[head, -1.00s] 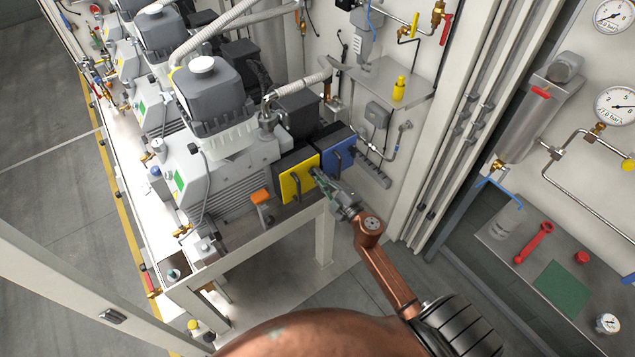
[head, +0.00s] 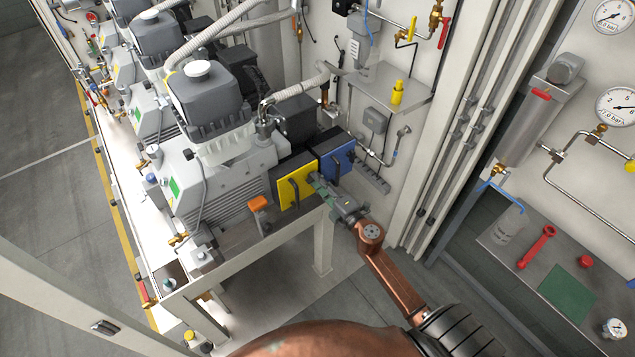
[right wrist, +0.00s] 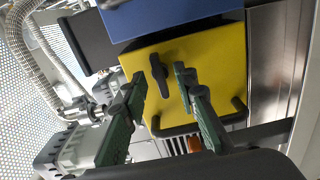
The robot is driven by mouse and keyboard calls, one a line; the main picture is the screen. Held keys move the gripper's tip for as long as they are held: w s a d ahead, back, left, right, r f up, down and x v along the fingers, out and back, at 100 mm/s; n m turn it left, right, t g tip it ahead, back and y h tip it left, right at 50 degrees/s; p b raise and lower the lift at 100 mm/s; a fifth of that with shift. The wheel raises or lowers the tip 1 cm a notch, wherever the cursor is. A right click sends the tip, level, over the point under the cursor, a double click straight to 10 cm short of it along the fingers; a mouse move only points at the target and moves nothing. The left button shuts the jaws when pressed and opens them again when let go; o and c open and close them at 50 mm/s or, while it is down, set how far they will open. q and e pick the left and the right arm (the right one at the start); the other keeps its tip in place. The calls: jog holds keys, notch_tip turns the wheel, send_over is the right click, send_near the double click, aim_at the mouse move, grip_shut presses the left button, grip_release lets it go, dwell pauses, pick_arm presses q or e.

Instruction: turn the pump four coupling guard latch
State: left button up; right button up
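The yellow coupling guard (head: 289,192) sits at the end of the nearest pump (head: 225,165). In the right wrist view the yellow guard (right wrist: 215,75) fills the middle, with a black bar-shaped latch (right wrist: 158,74) on its face. My right gripper (head: 316,182) is at the guard's right side in the head view. In the right wrist view my right gripper (right wrist: 160,76) is open, its green fingers on either side of the latch with gaps showing. My left gripper is out of view.
A blue box (head: 336,158) with a black handle stands right beside the yellow guard. An orange-topped part (head: 259,203) is left of it. A bench with a red wrench (head: 536,247) is at the right. The floor in front of the frame is clear.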

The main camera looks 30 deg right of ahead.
jog(key=shift+s+d, duration=0.1)
jog(key=shift+s, duration=0.65)
jog(key=shift+s, duration=0.1)
jog(key=s, duration=0.5)
jog(key=shift+s+d, duration=0.2)
jog(key=shift+s, duration=0.2)
